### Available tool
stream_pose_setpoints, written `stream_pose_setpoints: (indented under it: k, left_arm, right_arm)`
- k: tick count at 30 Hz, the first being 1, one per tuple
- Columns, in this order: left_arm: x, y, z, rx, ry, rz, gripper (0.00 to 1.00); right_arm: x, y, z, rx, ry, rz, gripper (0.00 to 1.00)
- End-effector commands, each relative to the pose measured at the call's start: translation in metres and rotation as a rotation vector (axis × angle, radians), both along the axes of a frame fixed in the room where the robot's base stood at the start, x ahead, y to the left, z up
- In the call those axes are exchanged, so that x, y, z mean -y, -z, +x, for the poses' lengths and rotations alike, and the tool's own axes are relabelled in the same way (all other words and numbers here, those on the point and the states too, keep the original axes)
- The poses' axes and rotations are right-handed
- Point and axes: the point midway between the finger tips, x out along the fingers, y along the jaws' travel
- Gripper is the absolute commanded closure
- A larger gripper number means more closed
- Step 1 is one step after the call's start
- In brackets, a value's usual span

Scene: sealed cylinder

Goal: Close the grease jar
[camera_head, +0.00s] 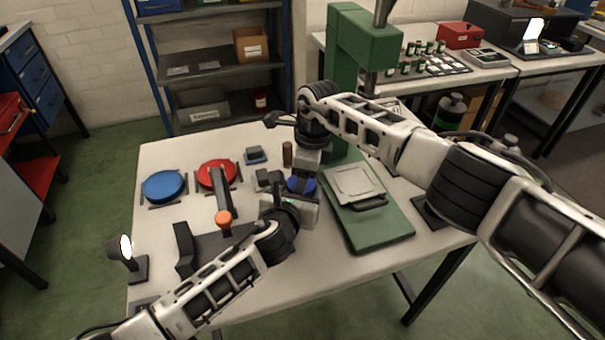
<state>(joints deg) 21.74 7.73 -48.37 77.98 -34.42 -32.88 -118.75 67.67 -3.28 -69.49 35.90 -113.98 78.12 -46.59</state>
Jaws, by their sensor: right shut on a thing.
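My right gripper (305,174) points down over the middle of the table, shut on a blue round piece that looks like the jar's lid (301,186). My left gripper (291,207) is directly below and beside it, reaching in from the lower left. The body of the grease jar cannot be made out; the two hands cover that spot. Whether the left fingers are closed on it is hidden, and so is whether the lid touches a jar.
A blue disc (164,186) and a red disc (214,172) lie at the left. A dark fixture with an orange-knobbed lever (223,217) stands near the front. A green press (372,222) stands right of the hands. A small lamp (126,248) is at the left edge.

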Motion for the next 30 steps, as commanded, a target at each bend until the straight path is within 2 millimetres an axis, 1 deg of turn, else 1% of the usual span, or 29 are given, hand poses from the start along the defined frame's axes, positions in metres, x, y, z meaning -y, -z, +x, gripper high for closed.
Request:
stream_pose_setpoints:
  k: [2, 9, 12, 16, 24, 25, 26, 27, 30]
  left_arm:
    - [-0.0008, 0.0011, -0.0001, -0.001, -0.002, 0.002, 1.00]
    - [-0.0010, 0.0012, -0.0001, -0.001, -0.002, 0.002, 1.00]
    - [-0.0010, 0.0012, -0.0001, -0.002, -0.002, 0.002, 1.00]
    - [-0.0011, 0.0013, -0.0001, -0.002, -0.002, 0.003, 1.00]
    - [-0.0013, 0.0013, 0.0000, -0.003, -0.003, 0.002, 1.00]
    - [-0.0013, 0.0013, 0.0000, -0.003, -0.003, 0.002, 1.00]
    - [-0.0013, 0.0013, 0.0000, -0.003, -0.003, 0.002, 1.00]
    - [-0.0012, 0.0013, -0.0001, -0.003, -0.003, 0.002, 1.00]
    - [-0.0006, 0.0013, -0.0003, -0.003, -0.001, 0.002, 1.00]
  right_arm:
    - [0.0005, -0.0004, 0.0002, 0.003, 0.104, -0.002, 0.64]
    - [0.0004, -0.0004, -0.0007, 0.005, 0.561, -0.002, 0.64]
    - [0.0001, -0.0002, -0.0009, 0.003, 0.699, -0.001, 0.64]
    - [-0.0001, -0.0003, -0.0010, 0.004, 0.785, 0.001, 0.64]
    - [0.0000, -0.0005, -0.0009, 0.003, 0.797, 0.001, 0.64]
    - [0.0000, -0.0005, -0.0009, 0.002, 0.796, 0.001, 0.41]
    - [0.0000, -0.0005, -0.0009, 0.002, 0.796, 0.001, 0.32]
    - [-0.0002, -0.0005, -0.0010, 0.002, 0.796, 0.001, 0.22]
    - [-0.0011, -0.0004, -0.0014, 0.002, 0.795, 0.002, 0.22]
